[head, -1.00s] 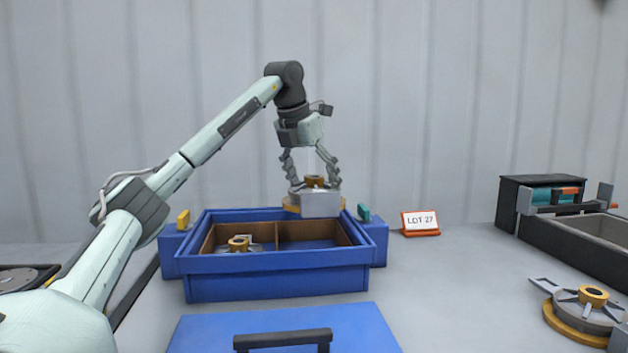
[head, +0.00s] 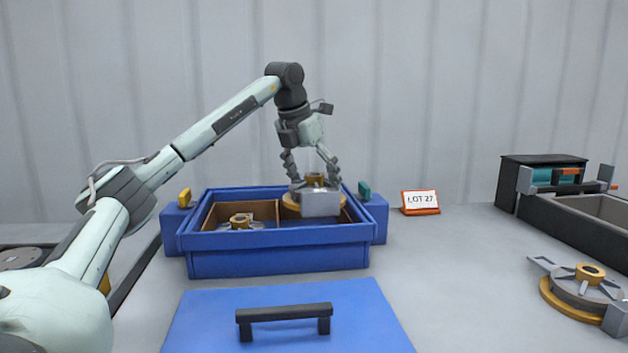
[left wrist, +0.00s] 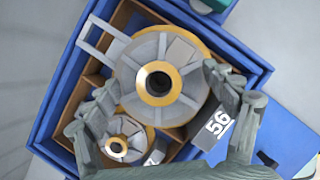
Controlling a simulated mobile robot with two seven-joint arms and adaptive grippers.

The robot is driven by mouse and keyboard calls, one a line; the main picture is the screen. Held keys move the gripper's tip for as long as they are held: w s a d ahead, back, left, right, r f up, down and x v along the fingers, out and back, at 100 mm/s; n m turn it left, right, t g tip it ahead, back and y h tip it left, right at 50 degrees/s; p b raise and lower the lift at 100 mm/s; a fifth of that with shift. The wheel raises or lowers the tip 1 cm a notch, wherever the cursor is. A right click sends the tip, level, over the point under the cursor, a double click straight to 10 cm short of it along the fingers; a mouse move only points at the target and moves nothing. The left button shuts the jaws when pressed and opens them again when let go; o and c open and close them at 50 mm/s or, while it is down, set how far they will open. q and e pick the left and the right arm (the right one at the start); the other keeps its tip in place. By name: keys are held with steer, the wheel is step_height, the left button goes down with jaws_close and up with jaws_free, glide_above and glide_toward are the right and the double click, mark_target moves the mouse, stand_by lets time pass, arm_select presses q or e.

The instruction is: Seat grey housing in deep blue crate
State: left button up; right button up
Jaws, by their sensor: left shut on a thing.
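The deep blue crate (head: 280,262) stands on the table, with a brown divider splitting its inside into compartments. My left gripper (head: 315,176) is shut on a grey housing (head: 321,204) with an orange-gold base ring and hub. It holds the housing over the right compartment, at about rim height; I cannot tell whether it touches the crate. In the left wrist view the held housing (left wrist: 180,75) lies between the fingers, with a grey block marked 56 beside it. Another grey housing (head: 240,222) sits in the left compartment and also shows in the left wrist view (left wrist: 122,138). My right gripper is not in view.
A blue lid (head: 285,330) with a black handle lies in front of the crate. A third housing (head: 582,286) rests at the right, near a dark open bin (head: 580,232). A LOT 27 sign (head: 420,201) stands right of the crate.

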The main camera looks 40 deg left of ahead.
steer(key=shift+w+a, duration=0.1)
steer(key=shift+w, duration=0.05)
arm_select(q)
steer(key=shift+f, duration=0.15)
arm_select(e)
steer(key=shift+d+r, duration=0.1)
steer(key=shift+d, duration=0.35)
arm_select(q)
steer(key=shift+f, duration=0.1)
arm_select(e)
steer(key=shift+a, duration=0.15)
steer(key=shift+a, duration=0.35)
arm_select(q)
steer(key=shift+f, duration=0.15)
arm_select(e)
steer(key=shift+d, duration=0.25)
arm_select(q)
steer(key=shift+f, duration=0.35)
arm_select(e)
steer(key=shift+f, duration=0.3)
arm_select(q)
steer(key=shift+f+b, duration=2.15)
steer(key=shift+f, duration=1.65)
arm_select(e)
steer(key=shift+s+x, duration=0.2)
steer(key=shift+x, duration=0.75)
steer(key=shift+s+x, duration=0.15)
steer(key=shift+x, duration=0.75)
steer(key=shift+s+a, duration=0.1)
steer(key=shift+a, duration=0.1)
